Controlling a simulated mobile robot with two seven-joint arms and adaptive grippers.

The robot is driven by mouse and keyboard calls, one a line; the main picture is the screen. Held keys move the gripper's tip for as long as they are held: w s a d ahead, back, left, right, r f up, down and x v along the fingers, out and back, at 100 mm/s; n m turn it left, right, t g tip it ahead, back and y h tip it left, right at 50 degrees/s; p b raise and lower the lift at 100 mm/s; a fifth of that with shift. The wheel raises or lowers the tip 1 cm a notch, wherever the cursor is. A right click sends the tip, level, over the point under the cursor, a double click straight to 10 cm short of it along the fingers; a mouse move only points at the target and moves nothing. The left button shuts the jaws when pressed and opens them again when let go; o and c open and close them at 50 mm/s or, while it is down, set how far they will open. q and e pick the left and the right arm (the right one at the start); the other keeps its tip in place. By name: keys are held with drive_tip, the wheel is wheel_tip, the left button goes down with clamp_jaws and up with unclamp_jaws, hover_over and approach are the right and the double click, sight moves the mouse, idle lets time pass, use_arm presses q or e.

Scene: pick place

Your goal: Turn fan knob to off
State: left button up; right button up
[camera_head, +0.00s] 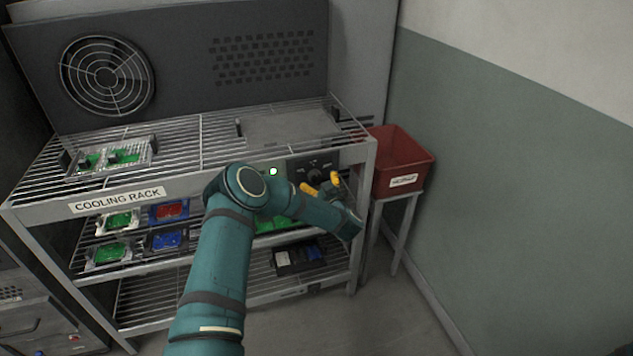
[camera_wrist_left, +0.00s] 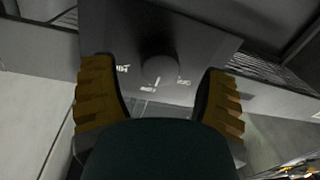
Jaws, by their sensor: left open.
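The fan knob (camera_wrist_left: 160,70) is a dark round knob on a grey control panel (camera_wrist_left: 205,45) with small white markings around it in the left wrist view. In the head view the panel (camera_head: 308,165) is at the right end of the rack's front, partly hidden by my arm. A green light (camera_head: 273,171) glows at its left. My left gripper (camera_head: 321,184) has yellow fingers and is at the panel in front of the knob. In the left wrist view the open fingers (camera_wrist_left: 160,102) stand on either side of the knob, apart from it.
The cooling rack (camera_head: 180,190) holds several boards in trays on its shelves. A large round fan (camera_head: 107,76) is set in the grey panel above. A red bin (camera_head: 402,160) stands on a stand to the right, near the wall.

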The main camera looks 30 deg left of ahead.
use_arm(q)
drive_tip(key=shift+x, duration=1)
drive_tip(key=c, duration=1.2)
drive_tip(key=shift+n, duration=0.4)
drive_tip(key=shift+c, duration=0.2)
drive_tip(key=n, duration=0.5)
drive_tip(key=shift+r+h, duration=0.1)
drive_tip(key=shift+h, duration=0.2)
drive_tip(key=n, duration=0.5)
drive_tip(key=shift+r+n, duration=0.1)
drive_tip(key=shift+n, duration=0.2)
